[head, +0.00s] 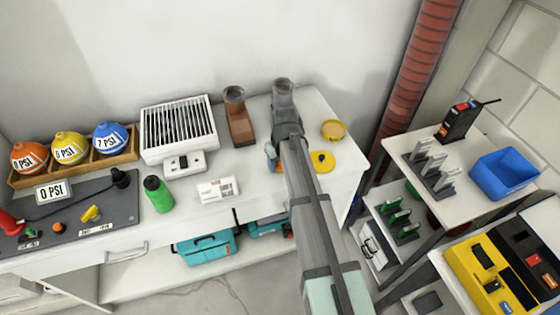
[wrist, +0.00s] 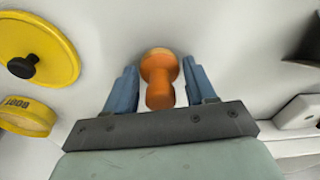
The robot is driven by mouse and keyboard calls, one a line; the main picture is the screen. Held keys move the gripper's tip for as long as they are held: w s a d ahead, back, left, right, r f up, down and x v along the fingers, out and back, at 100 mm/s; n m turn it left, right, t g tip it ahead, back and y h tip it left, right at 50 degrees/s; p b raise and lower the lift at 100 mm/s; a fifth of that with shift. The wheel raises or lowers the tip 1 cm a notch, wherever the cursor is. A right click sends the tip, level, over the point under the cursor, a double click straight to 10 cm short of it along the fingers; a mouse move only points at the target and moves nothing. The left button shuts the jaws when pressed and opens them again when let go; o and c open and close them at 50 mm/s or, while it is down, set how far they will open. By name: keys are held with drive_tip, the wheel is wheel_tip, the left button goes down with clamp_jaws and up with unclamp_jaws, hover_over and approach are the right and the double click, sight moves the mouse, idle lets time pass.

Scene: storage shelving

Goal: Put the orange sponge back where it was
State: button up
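An orange object (wrist: 160,75) with a wide rounded top and a narrower body is between the fingers of my gripper (wrist: 160,84) in the wrist view. I cannot tell from its shape that it is a sponge. The blue fingers stand apart, with a visible gap on each side of it, so the gripper looks open around it. In the head view my gripper (head: 273,160) is low over the right part of the white worktop (head: 250,185), and the arm hides most of that spot.
A yellow lid (head: 323,161) and a yellow round container (head: 333,130) are close right of my gripper. A brown holder (head: 238,116) stands behind left. A white box (head: 217,189), green bottle (head: 158,194) and vented unit (head: 180,130) are farther left. A shelf (head: 460,200) stands right.

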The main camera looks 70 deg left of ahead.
drive_tip(key=shift+o, duration=1.2)
wheel_tip(320, 180, up, 12)
drive_tip(key=d, duration=0.1)
drive_tip(key=shift+d+r, duration=0.15)
drive_tip(key=shift+d, duration=0.1)
